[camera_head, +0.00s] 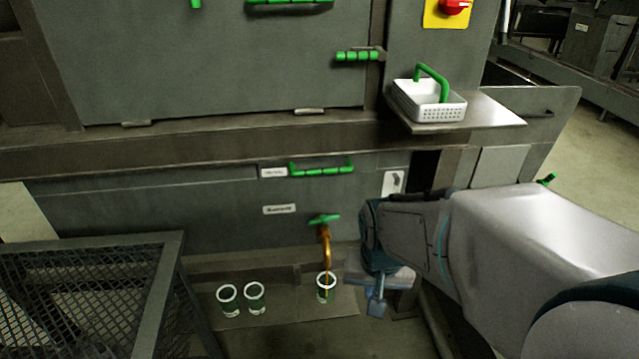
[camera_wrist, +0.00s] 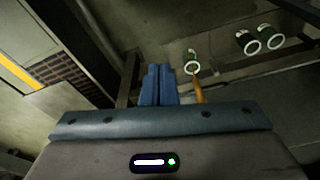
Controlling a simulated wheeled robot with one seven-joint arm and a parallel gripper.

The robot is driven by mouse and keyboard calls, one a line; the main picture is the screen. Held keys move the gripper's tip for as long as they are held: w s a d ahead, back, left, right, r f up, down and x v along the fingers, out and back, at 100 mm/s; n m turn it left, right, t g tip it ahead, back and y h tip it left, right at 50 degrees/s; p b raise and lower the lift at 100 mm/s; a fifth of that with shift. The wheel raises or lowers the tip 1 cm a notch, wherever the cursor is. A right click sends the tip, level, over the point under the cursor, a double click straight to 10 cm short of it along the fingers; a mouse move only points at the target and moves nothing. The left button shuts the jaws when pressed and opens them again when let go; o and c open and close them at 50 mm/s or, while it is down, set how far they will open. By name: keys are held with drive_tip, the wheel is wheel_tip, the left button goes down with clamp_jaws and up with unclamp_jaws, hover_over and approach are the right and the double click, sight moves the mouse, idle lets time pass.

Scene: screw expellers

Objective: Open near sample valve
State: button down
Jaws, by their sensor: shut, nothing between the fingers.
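The sample valve has a green handle (camera_head: 324,219) and a curved brass spout (camera_head: 326,248) on the front of the grey machine. The handle lies roughly level, crosswise above the spout. A green-and-white cup (camera_head: 326,289) stands under the spout, and a thin orange line shows down into it; I cannot tell whether it is flow. My gripper (camera_head: 377,304) is shut and empty, low and to the right of the cup, apart from the valve. In the wrist view, its blue fingers (camera_wrist: 158,85) are together, with the spout (camera_wrist: 197,88) and cup (camera_wrist: 191,67) just right. The handle is hidden there.
Two more cups (camera_head: 228,299) (camera_head: 255,297) stand left on the low ledge (camera_head: 290,310). A mesh cage (camera_head: 85,295) fills the lower left. A white basket (camera_head: 429,102) sits on a shelf above. A green bar handle (camera_head: 322,169) is above the valve.

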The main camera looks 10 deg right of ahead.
drive_tip(key=w+a+f+m+t+y+b, duration=0.1)
drive_tip(key=w+f+m+t+y+b, duration=0.15)
drive_tip(key=w+f+m, duration=0.5)
drive_tip(key=w+a+f+m+t+y+b, duration=0.15)
drive_tip(key=w+f+m+b, duration=0.25)
drive_tip(key=f+m, duration=0.6)
drive_tip(key=w+d+r+m+t+b, duration=0.3)
drive_tip(key=w+d+r+m+t, duration=0.2)
drive_tip(key=m, duration=0.8)
wheel_tip(320, 180, up, 2)
drive_tip(key=w+t, duration=0.2)
drive_tip(key=t, duration=0.1)
drive_tip(key=shift+w+t, duration=0.3)
drive_tip(key=shift+w, duration=0.05)
drive_tip(key=shift+w+d, duration=0.1)
drive_tip(key=shift+w, duration=0.05)
